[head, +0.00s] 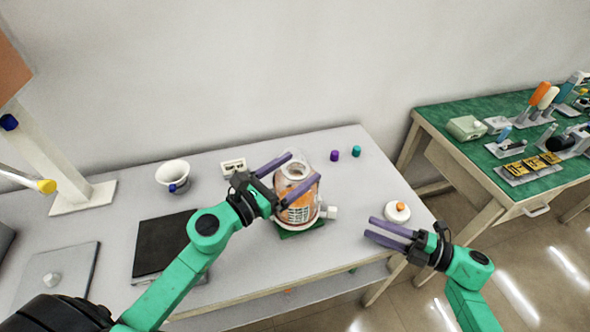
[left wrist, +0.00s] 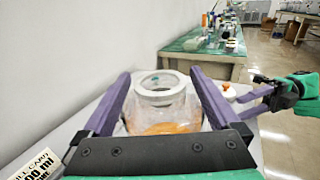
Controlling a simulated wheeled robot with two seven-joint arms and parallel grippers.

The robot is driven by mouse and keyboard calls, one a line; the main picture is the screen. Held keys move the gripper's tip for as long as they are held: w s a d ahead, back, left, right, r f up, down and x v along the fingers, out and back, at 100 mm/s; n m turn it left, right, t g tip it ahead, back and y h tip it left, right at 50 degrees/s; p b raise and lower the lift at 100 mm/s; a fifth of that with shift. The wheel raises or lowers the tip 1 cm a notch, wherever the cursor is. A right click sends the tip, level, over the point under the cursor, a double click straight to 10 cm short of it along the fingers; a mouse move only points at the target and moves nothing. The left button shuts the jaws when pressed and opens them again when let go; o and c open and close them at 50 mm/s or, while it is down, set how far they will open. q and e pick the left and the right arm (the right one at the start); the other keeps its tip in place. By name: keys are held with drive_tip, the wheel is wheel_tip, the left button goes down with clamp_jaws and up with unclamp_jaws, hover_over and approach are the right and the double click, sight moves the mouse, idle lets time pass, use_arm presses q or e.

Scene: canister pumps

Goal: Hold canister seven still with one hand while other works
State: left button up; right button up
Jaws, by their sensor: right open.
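A clear canister (head: 299,212) with orange contents, a pale neck ring and a label too small to read stands upright on a green mat (head: 302,233) near the table's front edge. A white spout juts from its lower right.
A purple cap (head: 334,155) and a teal cap (head: 356,151) stand behind the canister. A white cup (head: 172,174), a small white block (head: 233,166) and a black pad (head: 162,243) are to the left. A green-topped bench (head: 450,150) with tools stands at right, across a gap.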

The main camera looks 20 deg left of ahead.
use_arm(q)
clamp_jaws()
use_arm(e)
drive_tip(key=w+d+r+m+t+h, duration=0.35)
drive_tip(key=w+r+m+t, duration=0.3)
drive_tip(key=w, duration=0.35)
drive_tip(key=w+d+r+m+t+h, duration=0.2)
drive_tip(key=w+r+m+t+h, duration=0.2)
drive_tip(key=w+r+m+t, duration=0.45)
drive_tip(key=n+g+h, duration=0.2)
drive_tip(key=g+h, duration=0.3)
drive_tip(key=g, duration=1.5)
approach(333, 209)
drive_tip(key=x, duration=1)
drive_tip(key=shift+f, duration=0.15)
clamp_jaws()
